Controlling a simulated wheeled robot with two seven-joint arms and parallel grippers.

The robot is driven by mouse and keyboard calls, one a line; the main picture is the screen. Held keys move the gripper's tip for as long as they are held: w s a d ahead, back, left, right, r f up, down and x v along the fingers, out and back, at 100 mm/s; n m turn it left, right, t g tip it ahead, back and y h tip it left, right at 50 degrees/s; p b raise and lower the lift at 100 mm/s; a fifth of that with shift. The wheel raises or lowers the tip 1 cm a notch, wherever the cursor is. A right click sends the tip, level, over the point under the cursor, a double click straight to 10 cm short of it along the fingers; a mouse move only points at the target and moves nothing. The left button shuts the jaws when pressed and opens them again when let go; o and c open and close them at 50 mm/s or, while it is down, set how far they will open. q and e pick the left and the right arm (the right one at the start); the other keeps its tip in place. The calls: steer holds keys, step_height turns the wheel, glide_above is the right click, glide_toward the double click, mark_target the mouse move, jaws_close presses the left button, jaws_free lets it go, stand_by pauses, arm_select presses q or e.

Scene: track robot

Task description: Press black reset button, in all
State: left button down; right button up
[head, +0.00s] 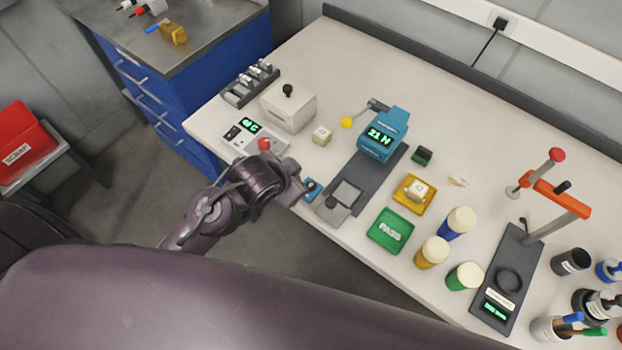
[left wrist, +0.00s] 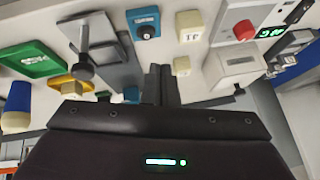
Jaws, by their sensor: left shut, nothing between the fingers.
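A small blue box (head: 313,187) lies at the table's front edge, just right of my left gripper (head: 302,190) in the head view. In the left wrist view the blue box (left wrist: 143,17) shows at the top, with a dark round button (left wrist: 146,32) on its face. My left gripper (left wrist: 160,72) is shut and empty, its fingertips below the box in that view, apart from it in the picture. The head view does not show clearly whether they touch. A red button (head: 264,144) sits on a white display panel (head: 240,136). My right gripper is not in view.
A teal gauge reading 21 N (head: 382,135) stands on a dark base (head: 370,178) with a grey plate. A green PASS tray (head: 383,241), a yellow tray (head: 403,199) and several capped cups are to the right. A white box with a black knob (head: 288,108) stands behind the panel.

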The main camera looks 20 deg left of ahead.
arm_select(q)
steer(key=w+m+h, duration=0.1)
steer(key=m, duration=0.3)
steer(key=w+d+r+m+h, duration=0.1)
steer(key=w+m+h, duration=0.1)
steer(key=m, duration=0.1)
steer(key=w+m+h, duration=0.1)
steer(key=m+h, duration=0.1)
steer(key=m, duration=0.2)
steer(key=shift+w+d+r+m, duration=0.3)
steer(key=shift+d+r, duration=0.05)
steer(key=shift+r, duration=0.05)
steer(key=b, duration=0.7)
glide_above(311, 185)
steer(key=a, duration=0.1)
steer(key=f, duration=0.7)
steer(key=shift+s+f, duration=0.15)
steer(key=shift+s, duration=0.2)
steer(key=shift+f+b, duration=0.45)
steer(key=shift+f, duration=0.3)
